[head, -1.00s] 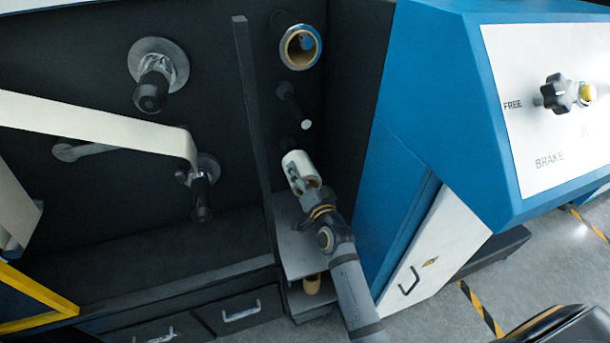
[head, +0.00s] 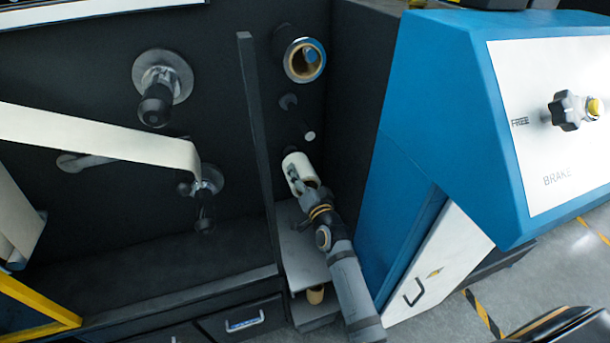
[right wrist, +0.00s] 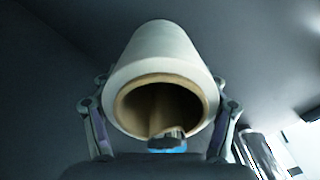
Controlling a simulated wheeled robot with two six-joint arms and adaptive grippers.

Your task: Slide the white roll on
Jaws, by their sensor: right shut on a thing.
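The white roll (head: 295,161) is a short hollow cylinder with a brown core, low in the narrow dark bay of the machine. My right gripper (head: 302,187) is shut on it. In the right wrist view the roll (right wrist: 158,60) sits between my two fingers, its open brown core facing the camera. A dark peg (head: 297,117) with a pale tip sticks out of the wall just above the roll, apart from it. The wall directly behind the roll is hidden, so I cannot tell whether the roll is around a peg. My left gripper is not in view.
A dark upright divider (head: 255,130) stands close left, and a blue cabinet (head: 420,150) close right. A grey shelf (head: 302,262) lies below. A pale web (head: 100,135) crosses at left.

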